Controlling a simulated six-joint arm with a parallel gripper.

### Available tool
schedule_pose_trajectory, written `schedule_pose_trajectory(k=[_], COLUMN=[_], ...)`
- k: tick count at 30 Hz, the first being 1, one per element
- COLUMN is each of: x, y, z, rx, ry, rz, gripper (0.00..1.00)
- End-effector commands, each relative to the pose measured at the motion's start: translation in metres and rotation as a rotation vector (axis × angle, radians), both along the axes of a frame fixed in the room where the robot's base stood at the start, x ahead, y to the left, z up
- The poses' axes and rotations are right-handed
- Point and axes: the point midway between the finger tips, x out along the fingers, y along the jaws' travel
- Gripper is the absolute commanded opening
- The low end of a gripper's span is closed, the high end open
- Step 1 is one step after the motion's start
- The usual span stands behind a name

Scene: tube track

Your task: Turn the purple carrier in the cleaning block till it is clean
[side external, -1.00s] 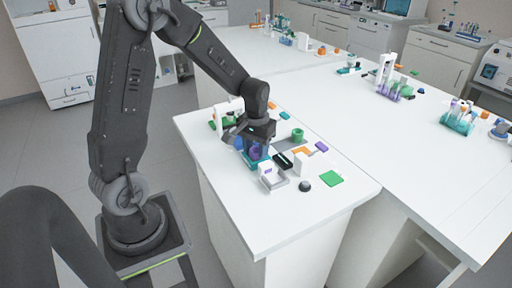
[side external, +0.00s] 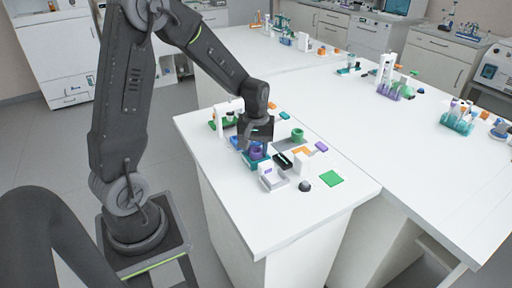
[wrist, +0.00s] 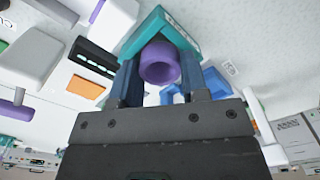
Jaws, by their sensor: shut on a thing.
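The purple carrier (wrist: 159,64) is a ring-shaped, hollow piece. It sits in the teal cleaning block (wrist: 183,26), which stands on the white bench. My gripper (wrist: 160,82) is shut on the carrier, with a finger on each side of it. In the side view the carrier (side external: 256,153) shows as a small purple spot under my gripper, in the teal block (side external: 257,164). The carrier's lower part is hidden inside the block, and I cannot tell how clean it is.
A black strip (side external: 283,160) and a grey tray (side external: 274,183) are close to the block. The bench's front right area is clear.

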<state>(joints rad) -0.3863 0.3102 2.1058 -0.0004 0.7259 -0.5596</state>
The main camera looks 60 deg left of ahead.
Motion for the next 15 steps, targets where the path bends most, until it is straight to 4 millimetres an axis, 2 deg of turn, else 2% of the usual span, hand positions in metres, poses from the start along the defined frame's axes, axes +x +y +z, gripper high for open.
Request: schedule_pose_trajectory(k=[15], x=[-0.0001], y=[0.0002], z=[0.0001], rx=[0.0], ry=[0.0], rz=[-0.735], gripper=[0.26])
